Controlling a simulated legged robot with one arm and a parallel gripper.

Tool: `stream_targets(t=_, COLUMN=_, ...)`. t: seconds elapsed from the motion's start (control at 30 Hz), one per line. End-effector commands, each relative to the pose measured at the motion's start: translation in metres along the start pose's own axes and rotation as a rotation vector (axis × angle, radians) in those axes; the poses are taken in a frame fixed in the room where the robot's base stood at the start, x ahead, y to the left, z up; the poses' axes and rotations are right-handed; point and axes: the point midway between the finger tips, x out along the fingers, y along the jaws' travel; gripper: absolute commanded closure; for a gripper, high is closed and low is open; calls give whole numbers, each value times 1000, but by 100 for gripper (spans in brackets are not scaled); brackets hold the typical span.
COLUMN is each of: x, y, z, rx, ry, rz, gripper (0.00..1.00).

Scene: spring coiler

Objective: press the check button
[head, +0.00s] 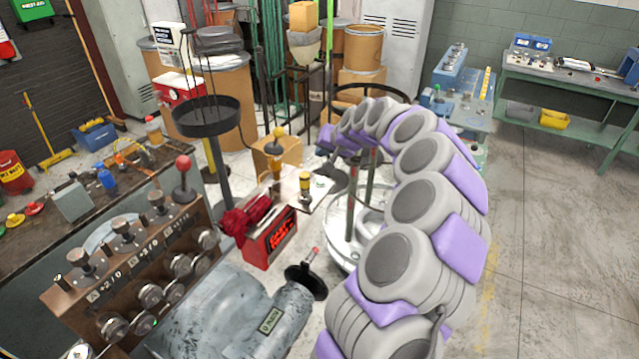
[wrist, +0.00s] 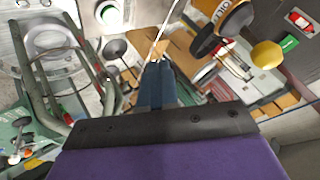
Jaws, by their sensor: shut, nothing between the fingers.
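No button marked as the check button can be made out for certain. I cannot tell whether the fingertips touch anything.
A brown control panel (head: 120,262) with knobs and a red-ball lever (head: 183,163) stands at lower left. A red box (head: 270,238) is near the middle. A yellow knob (wrist: 267,54) is right of my fingers. Clear floor (head: 560,240) lies at right.

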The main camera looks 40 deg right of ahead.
Motion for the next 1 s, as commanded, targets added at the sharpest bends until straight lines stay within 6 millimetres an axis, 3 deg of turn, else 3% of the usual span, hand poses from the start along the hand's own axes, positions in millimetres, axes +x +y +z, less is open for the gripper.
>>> stream_targets(t=0.5, x=46, y=32, z=36, rx=-2, ry=-2, rz=2, gripper=100)
stream_targets(t=1.0, x=52, y=38, z=39, rx=-1, ry=0, rz=0, gripper=100)
